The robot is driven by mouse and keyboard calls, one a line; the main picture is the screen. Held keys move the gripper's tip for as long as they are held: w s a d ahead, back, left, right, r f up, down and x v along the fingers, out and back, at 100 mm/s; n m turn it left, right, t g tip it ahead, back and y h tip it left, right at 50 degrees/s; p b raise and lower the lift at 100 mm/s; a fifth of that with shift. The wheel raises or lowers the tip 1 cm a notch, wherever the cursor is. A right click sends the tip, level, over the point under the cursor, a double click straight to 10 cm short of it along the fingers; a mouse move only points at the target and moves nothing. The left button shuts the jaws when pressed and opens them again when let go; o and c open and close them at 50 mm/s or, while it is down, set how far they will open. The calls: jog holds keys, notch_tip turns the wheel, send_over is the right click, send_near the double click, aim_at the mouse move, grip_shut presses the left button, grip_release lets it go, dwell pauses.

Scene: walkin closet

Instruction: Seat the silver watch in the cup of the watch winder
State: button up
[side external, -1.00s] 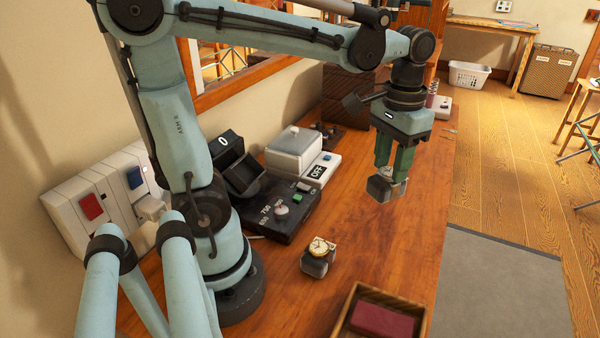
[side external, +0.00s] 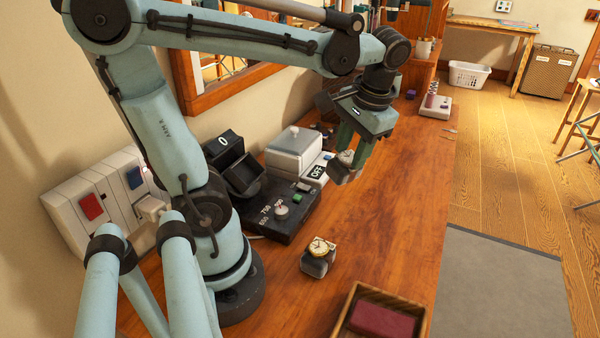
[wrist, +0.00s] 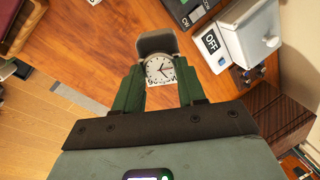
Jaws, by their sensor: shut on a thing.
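My gripper (side external: 350,152) is shut on the silver watch (side external: 345,158), which is wrapped on a grey cushion (side external: 341,175). It holds them above the table, to the right of the white box. In the wrist view the watch's white face (wrist: 160,69) lies between the green fingers (wrist: 160,86), with the cushion (wrist: 157,43) beyond. The watch winder appears to be the black unit with a dial (side external: 281,211), and its dark tilted cup (side external: 241,175) looks empty. Part of a black unit (wrist: 188,10) shows at the top of the wrist view.
A gold watch on a grey cushion (side external: 318,250) stands on the wooden table (side external: 385,235). A white box (side external: 294,150) with an OFF sign (side external: 316,170) is behind the winder. A wooden tray (side external: 422,327) holds a dark red item. The table's right side is largely clear.

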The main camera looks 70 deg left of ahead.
jog(key=s+a+f+n+g+y, duration=0.2)
jog(key=s+a+f+n+g, duration=0.1)
jog(key=s+a, duration=0.7)
jog(key=shift+s+a+f+n+g+y, duration=0.35)
jog(key=shift+s+n+g, duration=0.55)
jog(key=shift+s+n, duration=0.7)
jog(key=shift+x, duration=1.8)
dwell(1.9)
jog(key=o, duration=1)
jog(key=shift+s, duration=0.15)
jog(key=shift+r, duration=0.1)
jog(key=v, duration=1.2)
jog(key=shift+d, duration=0.15)
